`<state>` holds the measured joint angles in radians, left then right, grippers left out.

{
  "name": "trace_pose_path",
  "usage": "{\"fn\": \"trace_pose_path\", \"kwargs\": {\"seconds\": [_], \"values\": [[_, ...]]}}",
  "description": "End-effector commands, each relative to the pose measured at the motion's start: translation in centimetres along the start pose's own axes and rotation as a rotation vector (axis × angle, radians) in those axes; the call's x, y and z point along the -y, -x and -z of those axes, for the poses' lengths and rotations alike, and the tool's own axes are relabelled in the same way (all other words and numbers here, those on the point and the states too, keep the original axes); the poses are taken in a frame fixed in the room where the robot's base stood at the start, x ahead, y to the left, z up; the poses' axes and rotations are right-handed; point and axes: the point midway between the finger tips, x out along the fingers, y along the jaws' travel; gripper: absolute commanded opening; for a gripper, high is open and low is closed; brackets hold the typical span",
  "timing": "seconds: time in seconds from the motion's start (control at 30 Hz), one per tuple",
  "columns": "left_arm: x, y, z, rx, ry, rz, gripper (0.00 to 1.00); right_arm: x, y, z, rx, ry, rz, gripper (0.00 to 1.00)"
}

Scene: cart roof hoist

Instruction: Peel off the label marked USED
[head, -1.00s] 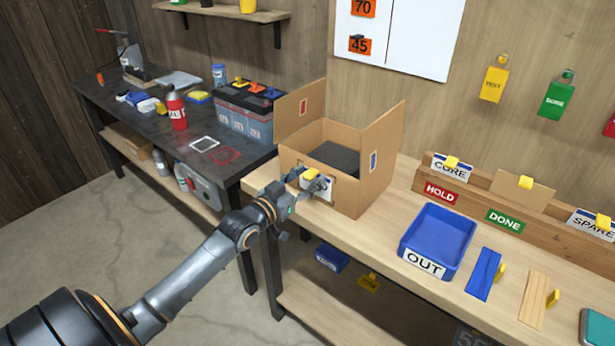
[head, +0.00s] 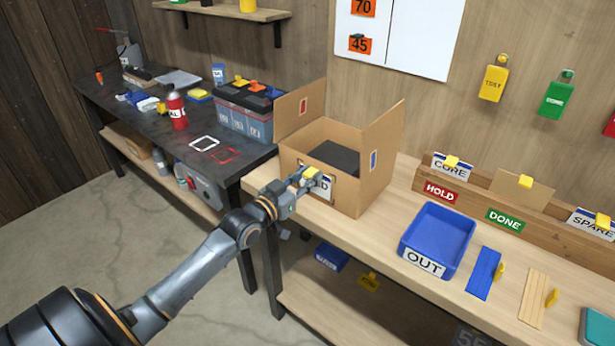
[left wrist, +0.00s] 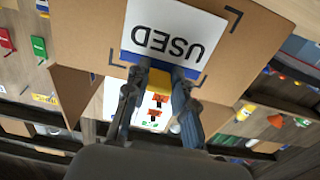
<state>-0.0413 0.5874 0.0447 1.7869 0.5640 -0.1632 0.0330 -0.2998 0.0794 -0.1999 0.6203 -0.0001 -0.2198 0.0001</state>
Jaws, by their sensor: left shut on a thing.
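The USED label (left wrist: 178,25) is a white card with black letters and a blue edge, on the front of an open cardboard box (head: 346,201). In the left wrist view it reads upside down. A yellow tab (left wrist: 158,88) sticks out from the label's edge. My left gripper (left wrist: 156,82) is shut on this tab, with a finger on each side of it. In the head view my left gripper (head: 304,180) is at the box front and covers part of the label (head: 324,188). The label appears to lie against the cardboard within printed corner marks. My right gripper is not in view.
A blue OUT tray (head: 421,262) stands on the bench to the right, near a wooden rack (head: 548,231) with HOLD and DONE signs. A dark bench (head: 118,124) at left carries a battery (head: 245,115) and a red bottle (head: 175,110). Bench space between box and tray is clear.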

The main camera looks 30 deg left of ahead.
Motion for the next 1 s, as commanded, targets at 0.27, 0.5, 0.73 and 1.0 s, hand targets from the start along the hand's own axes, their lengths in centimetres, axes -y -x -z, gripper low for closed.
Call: {"fn": "trace_pose_path", "kwargs": {"seconds": [0.27,0.5,0.73,1.0], "values": [[0.0,0.4,0.1,0.0,0.0,0.0,0.0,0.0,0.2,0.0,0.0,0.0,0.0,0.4],[0.0,0.8,0.0,0.0,0.0,0.001,0.0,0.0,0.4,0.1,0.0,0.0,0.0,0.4],[0.0,1.1,0.1,-0.001,0.0,0.0,0.0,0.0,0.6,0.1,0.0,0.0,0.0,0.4],[0.0,1.6,0.0,0.0,0.0,0.0,0.0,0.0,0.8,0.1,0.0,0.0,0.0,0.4]]}}
